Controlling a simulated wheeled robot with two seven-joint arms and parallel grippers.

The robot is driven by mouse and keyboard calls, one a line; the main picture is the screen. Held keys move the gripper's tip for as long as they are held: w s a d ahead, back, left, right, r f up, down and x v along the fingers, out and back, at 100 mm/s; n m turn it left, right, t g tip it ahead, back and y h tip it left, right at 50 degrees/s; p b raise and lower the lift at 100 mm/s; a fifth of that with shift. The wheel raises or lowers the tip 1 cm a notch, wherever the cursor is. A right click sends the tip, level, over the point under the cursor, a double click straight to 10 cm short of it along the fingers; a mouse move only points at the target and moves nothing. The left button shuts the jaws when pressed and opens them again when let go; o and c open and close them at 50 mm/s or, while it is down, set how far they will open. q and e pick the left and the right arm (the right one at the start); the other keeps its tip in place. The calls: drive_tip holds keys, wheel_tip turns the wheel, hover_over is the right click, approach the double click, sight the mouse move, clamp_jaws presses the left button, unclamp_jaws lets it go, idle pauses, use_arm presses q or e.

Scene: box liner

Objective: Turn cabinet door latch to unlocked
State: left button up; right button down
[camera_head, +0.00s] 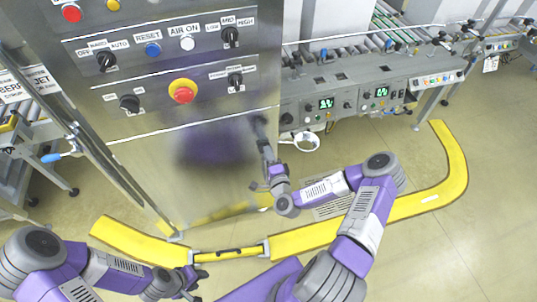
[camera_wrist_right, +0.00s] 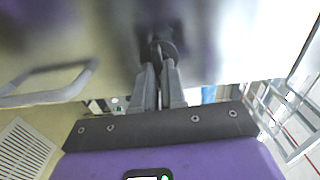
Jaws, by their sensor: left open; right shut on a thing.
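The steel cabinet door (camera_head: 150,190) fills the left half of the head view. The door latch (camera_head: 260,126) is a small dark part near the door's right edge, mostly hidden by my right gripper (camera_head: 265,148). In the right wrist view, my right gripper (camera_wrist_right: 158,68) is shut on the latch (camera_wrist_right: 157,45), whose round dark base shows against the metal just beyond the fingertips. The latch's exact angle is hard to tell. My left gripper (camera_head: 196,283) is open and empty, low in front of the cabinet near the yellow floor strip.
A control panel (camera_head: 170,60) with knobs and buttons is above the door. A grey conveyor (camera_head: 365,95) with green displays stands to the right. A yellow floor strip (camera_head: 440,185) curves around the cabinet. A metal handle (camera_wrist_right: 50,80) shows left in the wrist view. Floor at right is clear.

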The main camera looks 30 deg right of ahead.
drive_tip(key=shift+m, duration=0.3)
drive_tip(key=c, duration=1.2)
unclamp_jaws()
drive_tip(key=v, duration=0.7)
drive_tip(key=shift+s+p, duration=0.3)
drive_tip(key=shift+p, duration=0.1)
drive_tip(key=shift+a, duration=0.1)
